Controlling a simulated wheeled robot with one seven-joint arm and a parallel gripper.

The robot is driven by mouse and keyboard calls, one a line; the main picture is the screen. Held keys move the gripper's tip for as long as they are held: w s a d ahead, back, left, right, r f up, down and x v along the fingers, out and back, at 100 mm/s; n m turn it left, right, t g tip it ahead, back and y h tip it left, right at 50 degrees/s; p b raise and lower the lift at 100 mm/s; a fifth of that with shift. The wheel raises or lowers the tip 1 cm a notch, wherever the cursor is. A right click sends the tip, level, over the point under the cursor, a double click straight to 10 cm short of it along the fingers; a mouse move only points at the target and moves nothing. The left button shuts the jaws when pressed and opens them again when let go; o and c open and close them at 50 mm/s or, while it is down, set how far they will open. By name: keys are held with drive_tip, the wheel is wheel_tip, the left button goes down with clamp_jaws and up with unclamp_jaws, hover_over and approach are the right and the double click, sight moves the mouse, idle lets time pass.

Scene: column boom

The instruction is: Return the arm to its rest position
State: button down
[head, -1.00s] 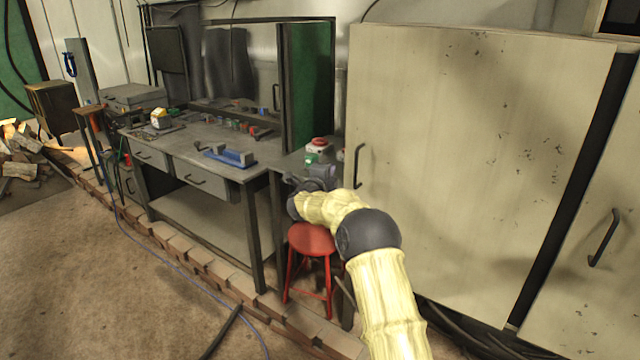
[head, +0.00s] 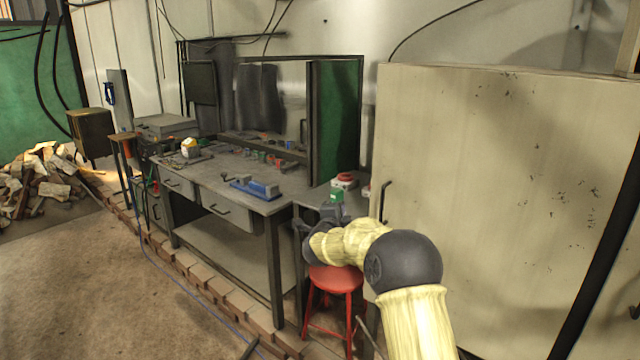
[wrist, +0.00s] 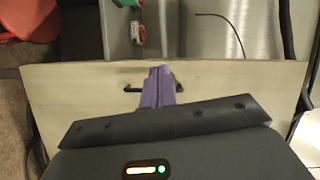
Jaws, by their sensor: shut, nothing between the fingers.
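My arm, with cream sleeves and dark joints, reaches from the bottom right of the head view toward the gap between workbench and cabinet. My gripper (wrist: 158,88) shows in the wrist view as two purple fingers pressed together with nothing between them. They point toward the beige cabinet (wrist: 70,88) and cover part of its black handle (wrist: 132,89). In the head view the far end of the arm is small and dark, above the red stool, and its fingers are hard to make out.
The red stool (head: 336,280) stands below my forearm. The workbench (head: 225,183) with a blue vise (head: 255,188) is left of it. The tall beige cabinet (head: 480,170) stands close on the right. Bricks (head: 200,275) edge the floor; open floor (head: 100,290) lies at left.

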drive_tip(key=s+d+f+n+g+y+p, duration=0.1)
drive_tip(key=s+n, duration=0.5)
drive_tip(key=s, duration=0.9)
drive_tip(key=s+d+f+n+g+y+p, duration=0.1)
drive_tip(key=s+n+g+p, duration=0.4)
drive_tip(key=s, duration=1.1)
drive_tip(key=s+d+f+n+g+y+p, duration=0.2)
drive_tip(key=s+n+g, duration=0.5)
drive_tip(key=s, duration=0.8)
drive_tip(key=shift+s+d+n+g+y+p, duration=0.35)
drive_tip(key=shift+d+n+y+p, duration=0.4)
drive_tip(key=shift+d, duration=0.4)
drive_tip(key=shift+w, duration=0.1)
